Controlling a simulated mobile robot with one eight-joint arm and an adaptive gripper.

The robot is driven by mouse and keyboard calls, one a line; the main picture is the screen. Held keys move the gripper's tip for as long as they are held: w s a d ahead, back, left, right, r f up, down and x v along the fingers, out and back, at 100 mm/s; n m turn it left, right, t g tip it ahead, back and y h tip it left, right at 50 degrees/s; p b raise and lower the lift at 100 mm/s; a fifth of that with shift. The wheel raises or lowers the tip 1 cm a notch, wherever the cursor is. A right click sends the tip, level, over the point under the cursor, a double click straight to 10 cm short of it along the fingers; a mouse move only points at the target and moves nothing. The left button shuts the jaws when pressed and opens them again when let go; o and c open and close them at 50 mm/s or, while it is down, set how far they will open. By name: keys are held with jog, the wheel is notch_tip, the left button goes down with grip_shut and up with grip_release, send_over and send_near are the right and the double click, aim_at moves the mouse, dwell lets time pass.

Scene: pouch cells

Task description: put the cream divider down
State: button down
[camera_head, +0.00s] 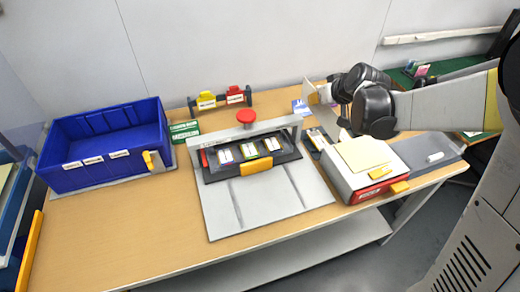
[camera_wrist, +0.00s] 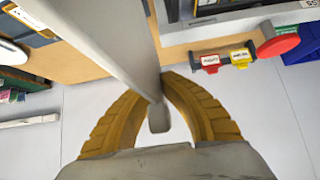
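The cream divider (camera_wrist: 112,38) is a thin flat plate. In the wrist view it runs from the upper left down between the two ribbed yellow fingers of my gripper (camera_wrist: 158,92), which are closed against its faces. In the head view the divider (camera_head: 316,98) is held up on edge at the left of my dark gripper (camera_head: 335,93), above the back right of the table. Its lower edge stands in front of other items, and I cannot tell whether it touches anything. A similar cream sheet (camera_head: 363,153) lies flat on the white box at the right.
A press-like fixture (camera_head: 210,194) with a black tray of pouch cells and a red knob (camera_head: 246,116) stands mid-table. A blue bin (camera_head: 66,177) is at the left. The white box (camera_head: 342,180) and grey mat (camera_head: 418,146) are right. The front-left wood is clear.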

jog(key=f+b, duration=0.2)
jog(key=f, duration=0.4)
jog(key=f+b, duration=0.3)
jog(key=f, duration=0.2)
jog(key=f+b, duration=0.2)
jog(key=f, duration=0.4)
jog(key=shift+w+f+b, duration=0.3)
jog(key=shift+r, duration=0.1)
jog(key=c, duration=1.6)
grip_release()
